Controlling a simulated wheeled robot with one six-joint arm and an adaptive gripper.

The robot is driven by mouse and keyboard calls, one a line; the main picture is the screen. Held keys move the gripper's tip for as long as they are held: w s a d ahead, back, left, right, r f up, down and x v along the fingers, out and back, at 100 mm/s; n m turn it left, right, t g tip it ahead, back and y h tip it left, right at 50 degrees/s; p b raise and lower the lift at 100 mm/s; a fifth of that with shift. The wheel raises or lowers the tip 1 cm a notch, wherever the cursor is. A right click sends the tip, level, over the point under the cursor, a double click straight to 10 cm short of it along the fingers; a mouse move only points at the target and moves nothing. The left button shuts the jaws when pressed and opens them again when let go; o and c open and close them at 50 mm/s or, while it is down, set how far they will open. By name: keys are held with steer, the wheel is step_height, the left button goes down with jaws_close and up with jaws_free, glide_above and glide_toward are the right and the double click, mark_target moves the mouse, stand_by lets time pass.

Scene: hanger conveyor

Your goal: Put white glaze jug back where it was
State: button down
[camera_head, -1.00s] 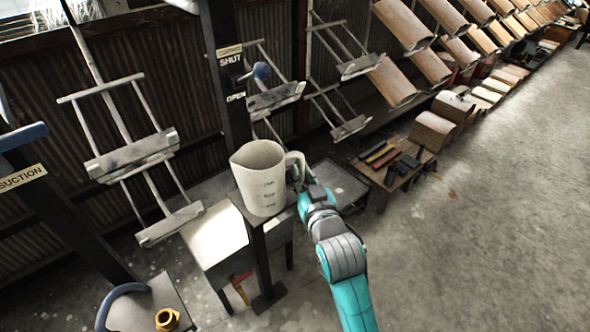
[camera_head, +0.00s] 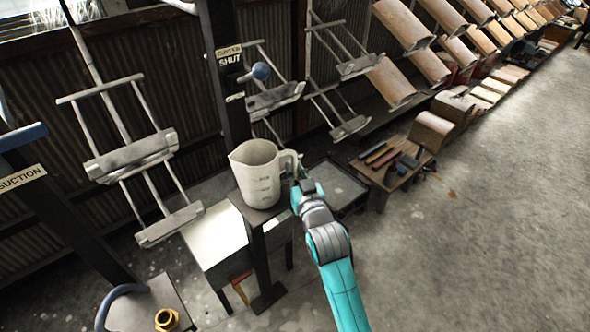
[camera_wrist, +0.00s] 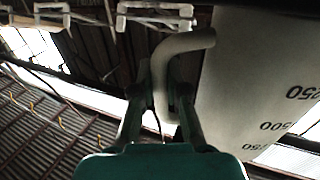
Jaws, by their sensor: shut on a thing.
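The white glaze jug (camera_head: 262,178) stands upright, or nearly so, at the top of a narrow dark stand (camera_head: 259,214) in the head view. Its handle is on the right, toward my arm. My gripper (camera_head: 299,176) is at the handle, mostly hidden behind my wrist. In the wrist view my gripper (camera_wrist: 160,95) has its fingers on both sides of the jug's handle (camera_wrist: 183,44), shut on it. The jug's wall (camera_wrist: 255,80) with printed volume marks fills the right side there. I cannot tell whether the jug's base touches the stand top.
A post with a suction shut/open sign (camera_head: 230,60) and a blue-knobbed lever (camera_head: 260,71) rises right behind the jug. A white-topped table (camera_head: 213,236) is at the left. A low wooden table with tools (camera_head: 396,163) stands at the right. The floor at the right is clear.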

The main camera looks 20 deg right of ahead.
steer(key=shift+f, duration=0.1)
steer(key=c, duration=1.2)
jaws_free()
steer(key=s, duration=1.2)
steer(key=shift+a, duration=0.25)
